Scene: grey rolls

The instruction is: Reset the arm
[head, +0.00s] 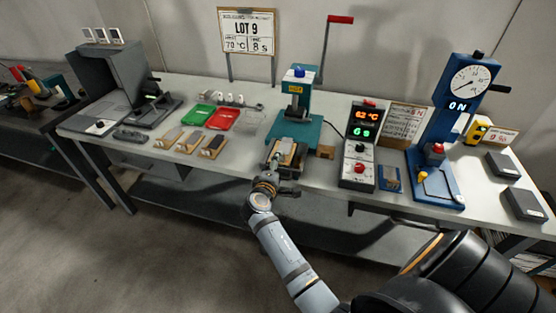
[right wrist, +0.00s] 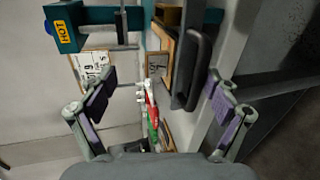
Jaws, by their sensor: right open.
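My right arm reaches from the lower right of the head view to the bench. Its gripper (head: 282,182) is at the front of the teal press (head: 292,128), beside the wooden-edged tray (head: 290,147) on the press base. In the right wrist view the two fingers (right wrist: 160,103) stand wide apart with nothing held between them. A dark bar-shaped handle (right wrist: 198,65) of the tray lies ahead of them, nearer the right finger. Whether the fingers touch anything is hard to tell. My left gripper is not in view.
A control box (head: 360,150) with lit red and green readings stands right of the press. A blue gauge press (head: 440,140) is further right. Several small plates (head: 188,140), a green tray (head: 198,115) and a red tray (head: 222,118) lie left. The floor in front is clear.

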